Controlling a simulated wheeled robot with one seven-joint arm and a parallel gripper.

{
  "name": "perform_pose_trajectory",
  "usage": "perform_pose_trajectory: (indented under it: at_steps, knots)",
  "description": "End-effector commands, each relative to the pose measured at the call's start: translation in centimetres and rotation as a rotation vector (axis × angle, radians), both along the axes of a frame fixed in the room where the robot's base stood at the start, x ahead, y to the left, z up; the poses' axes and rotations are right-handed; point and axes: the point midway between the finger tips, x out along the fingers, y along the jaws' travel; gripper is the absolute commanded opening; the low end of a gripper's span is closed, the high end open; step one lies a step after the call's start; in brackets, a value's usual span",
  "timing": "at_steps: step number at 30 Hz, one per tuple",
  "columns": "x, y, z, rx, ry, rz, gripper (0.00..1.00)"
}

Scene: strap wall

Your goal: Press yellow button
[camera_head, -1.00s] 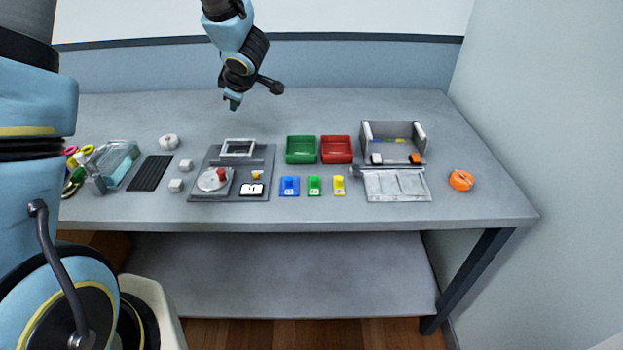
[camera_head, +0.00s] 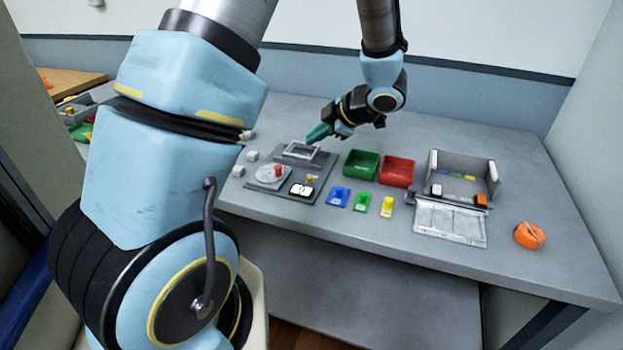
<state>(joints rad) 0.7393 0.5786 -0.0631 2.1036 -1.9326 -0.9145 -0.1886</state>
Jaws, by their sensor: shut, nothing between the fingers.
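The yellow button (camera_head: 387,207) is a small yellow block near the front of the grey table. It stands at the right end of a row with a green button (camera_head: 361,203) and a blue button (camera_head: 339,197). My gripper (camera_head: 312,138) has teal fingertips and is shut and empty. It is above the back of the dark grey panel, beside the grey square frame, to the left of and behind the yellow button. It does not touch any of the buttons. Nothing covers the yellow button.
A green bin (camera_head: 361,164) and a red bin (camera_head: 397,171) stand behind the buttons. The dark panel (camera_head: 314,187) holds a dial with a red knob. A grey walled box (camera_head: 462,175) and an orange round object (camera_head: 529,235) are to the right. My arm covers the table's left part.

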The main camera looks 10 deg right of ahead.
Motion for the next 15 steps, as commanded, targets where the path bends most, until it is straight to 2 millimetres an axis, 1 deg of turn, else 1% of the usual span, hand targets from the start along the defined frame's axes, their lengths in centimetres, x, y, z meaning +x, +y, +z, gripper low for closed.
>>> perform_pose_trajectory:
  at_steps: [8,15]
  knots:
    - [0.0,0.0,-2.8,0.0,0.001,-0.001,0.0]
    - [0.0,0.0,-5.9,-0.002,0.0,-0.001,0.0]
